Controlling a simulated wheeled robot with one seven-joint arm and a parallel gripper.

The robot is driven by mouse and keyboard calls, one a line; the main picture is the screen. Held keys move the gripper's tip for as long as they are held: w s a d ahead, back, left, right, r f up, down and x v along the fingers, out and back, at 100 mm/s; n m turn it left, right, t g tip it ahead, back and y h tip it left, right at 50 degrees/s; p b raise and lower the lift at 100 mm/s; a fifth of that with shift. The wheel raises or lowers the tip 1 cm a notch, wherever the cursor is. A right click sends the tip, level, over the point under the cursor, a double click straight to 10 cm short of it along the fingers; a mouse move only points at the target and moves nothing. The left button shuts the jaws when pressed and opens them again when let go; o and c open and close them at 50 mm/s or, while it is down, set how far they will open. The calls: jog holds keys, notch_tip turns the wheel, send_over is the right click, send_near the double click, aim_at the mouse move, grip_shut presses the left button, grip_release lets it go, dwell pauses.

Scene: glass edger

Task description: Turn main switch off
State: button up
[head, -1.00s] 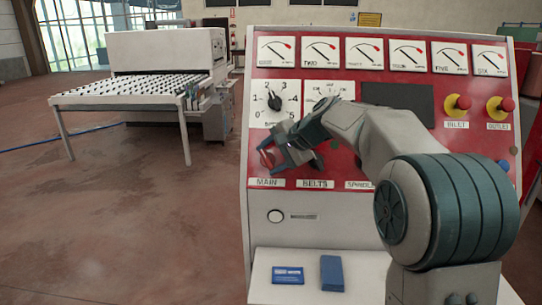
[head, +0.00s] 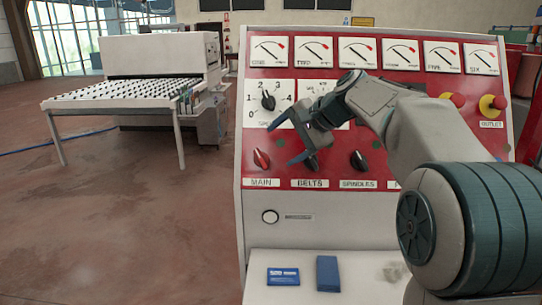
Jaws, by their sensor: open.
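The main switch (head: 261,160) is a red knob above the label MAIN at the lower left of the red control panel (head: 384,78). It shows in full and looks slightly tilted. My gripper (head: 284,142) is open and empty in front of the panel, up and to the right of the main switch. Its fingers point left and appear apart from the knob. The black belts switch (head: 311,163), above the label BELTS, is partly behind my lower finger.
The spindles switch (head: 359,160) is to the right of the belts switch. A numbered dial (head: 268,101) is above the main switch. A blue card (head: 283,277) and a blue block (head: 328,273) lie on the white ledge. A roller table (head: 135,95) stands at left.

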jog(key=v, duration=0.5)
jog(key=shift+s+d+r, duration=0.15)
jog(key=shift+r, duration=0.05)
jog(key=s+d+f+n+g+h, duration=0.1)
jog(key=s+d+f+n+h, duration=0.3)
jog(key=s+f, duration=0.8)
jog(key=s+d+f+n+g+h, duration=0.1)
jog(key=s+d+f+n+h, duration=0.3)
jog(key=s+f, duration=0.9)
jog(key=s+d, duration=0.1)
jog(key=s, duration=0.3)
jog(key=shift+s, duration=0.1)
